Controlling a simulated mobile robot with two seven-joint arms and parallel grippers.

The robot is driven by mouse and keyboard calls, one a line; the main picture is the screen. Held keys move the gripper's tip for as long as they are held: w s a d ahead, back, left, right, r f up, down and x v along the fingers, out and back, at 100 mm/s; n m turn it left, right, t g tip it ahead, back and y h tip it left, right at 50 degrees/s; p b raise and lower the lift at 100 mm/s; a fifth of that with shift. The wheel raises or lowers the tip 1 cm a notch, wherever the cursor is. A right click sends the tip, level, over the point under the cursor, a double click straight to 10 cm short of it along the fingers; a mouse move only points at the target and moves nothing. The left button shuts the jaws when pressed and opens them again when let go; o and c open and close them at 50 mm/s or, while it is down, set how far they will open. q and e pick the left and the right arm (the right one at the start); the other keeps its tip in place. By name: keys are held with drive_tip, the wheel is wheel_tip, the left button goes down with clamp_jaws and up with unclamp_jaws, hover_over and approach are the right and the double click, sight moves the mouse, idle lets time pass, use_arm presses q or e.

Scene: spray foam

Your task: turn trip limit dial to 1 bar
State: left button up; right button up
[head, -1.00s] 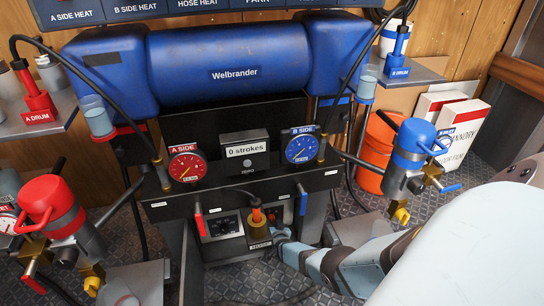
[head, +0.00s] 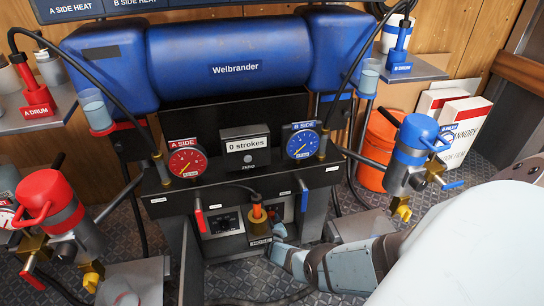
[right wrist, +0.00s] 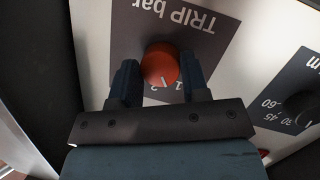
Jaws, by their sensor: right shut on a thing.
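The trip limit dial (right wrist: 160,64) is a round orange-red knob on a dark plate marked "TRIP bar", which reads upside down in the right wrist view. My right gripper (right wrist: 160,78) has one finger on each side of the dial and is shut on it. A light mark and numerals show at the dial's lower edge, partly hidden by the gripper, so the exact setting is hard to read. In the head view my right gripper (head: 279,232) is at the lower right of the machine's front, and the dial cannot be made out there. My left gripper is not in view.
Red (head: 199,220) and blue (head: 304,197) levers hang from the machine's front edge. A second dark dial (right wrist: 305,108) is beside the trip plate.

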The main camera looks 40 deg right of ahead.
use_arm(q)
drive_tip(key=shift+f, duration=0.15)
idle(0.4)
use_arm(e)
drive_tip(key=o, duration=0.9)
